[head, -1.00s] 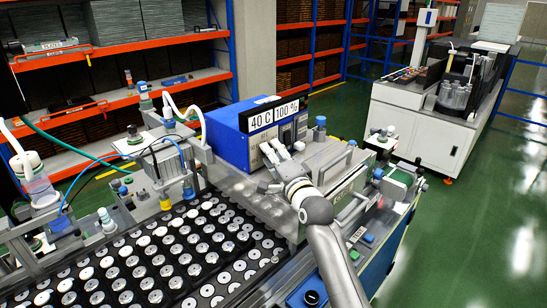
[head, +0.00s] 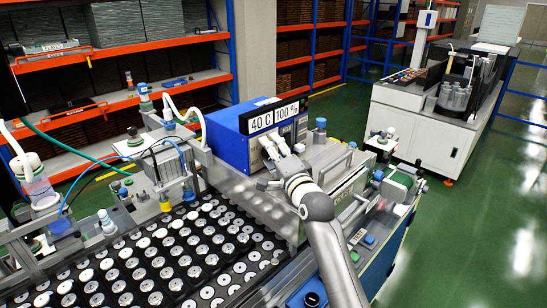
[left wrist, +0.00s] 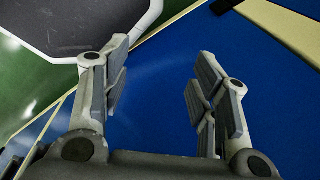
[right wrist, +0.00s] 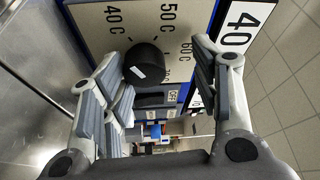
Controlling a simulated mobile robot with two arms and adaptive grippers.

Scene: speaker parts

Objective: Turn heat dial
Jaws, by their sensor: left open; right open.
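The heat dial (right wrist: 145,64) is a black round knob with a white mark, on a light panel with 40 C, 50 C and 60 C printed around it. In the right wrist view it lies between the fingers of my open right gripper (right wrist: 158,75), nearer the left finger. I cannot tell whether a finger touches it. In the head view my right gripper (head: 270,143) is at the front of the blue box (head: 230,130) and hides the dial. My left gripper (left wrist: 158,80) is open and empty, before a blue surface (left wrist: 150,110).
A sign (head: 274,115) on the box reads 40 C and 100 %. A tray of round speaker parts (head: 150,255) lies below and left. Orange shelves (head: 160,88) stand behind. Green floor (head: 480,220) is open at the right.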

